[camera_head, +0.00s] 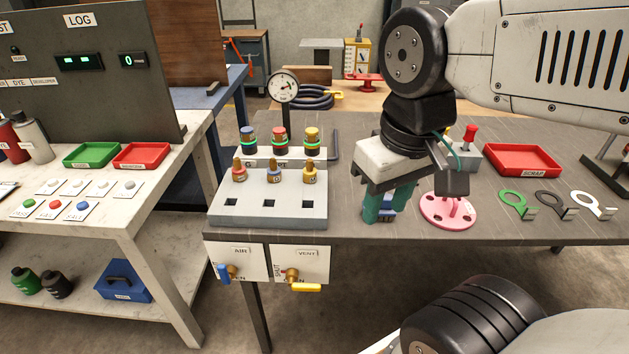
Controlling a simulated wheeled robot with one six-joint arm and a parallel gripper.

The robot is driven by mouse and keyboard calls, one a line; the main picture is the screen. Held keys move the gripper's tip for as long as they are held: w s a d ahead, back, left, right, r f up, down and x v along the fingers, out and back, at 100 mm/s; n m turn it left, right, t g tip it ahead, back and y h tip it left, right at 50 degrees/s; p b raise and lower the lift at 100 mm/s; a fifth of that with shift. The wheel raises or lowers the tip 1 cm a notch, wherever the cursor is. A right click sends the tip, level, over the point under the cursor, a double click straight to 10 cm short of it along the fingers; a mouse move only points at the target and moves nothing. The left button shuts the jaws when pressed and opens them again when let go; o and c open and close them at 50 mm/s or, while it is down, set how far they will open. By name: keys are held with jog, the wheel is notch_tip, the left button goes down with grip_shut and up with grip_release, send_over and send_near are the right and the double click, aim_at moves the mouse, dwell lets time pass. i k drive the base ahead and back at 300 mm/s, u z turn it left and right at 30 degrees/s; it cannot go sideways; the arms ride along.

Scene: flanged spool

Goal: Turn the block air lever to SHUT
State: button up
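The block air lever (222,271) is a small blue handle on a brass valve, on the white AIR panel (240,252) at the table's front edge. Its handle sits at the left of the valve; part of an OPEN label shows to the right, and I cannot read a SHUT label there. My gripper (386,213) is over the grey table, right of the block and well away from the lever.
The VENT panel (313,256) beside it has a yellow lever (306,288) pointing right. Above is a grey block (268,207) with several fittings and a gauge (283,86). A pink flanged part (448,212) stands right of my gripper. A white bench (150,215) is at left.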

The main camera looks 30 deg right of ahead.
aim_at(226, 273)
jog(key=z, duration=0.7)
jog(key=k, duration=0.9)
jog(key=u, duration=1)
jog(key=i, duration=0.45)
jog(key=z, duration=0.1)
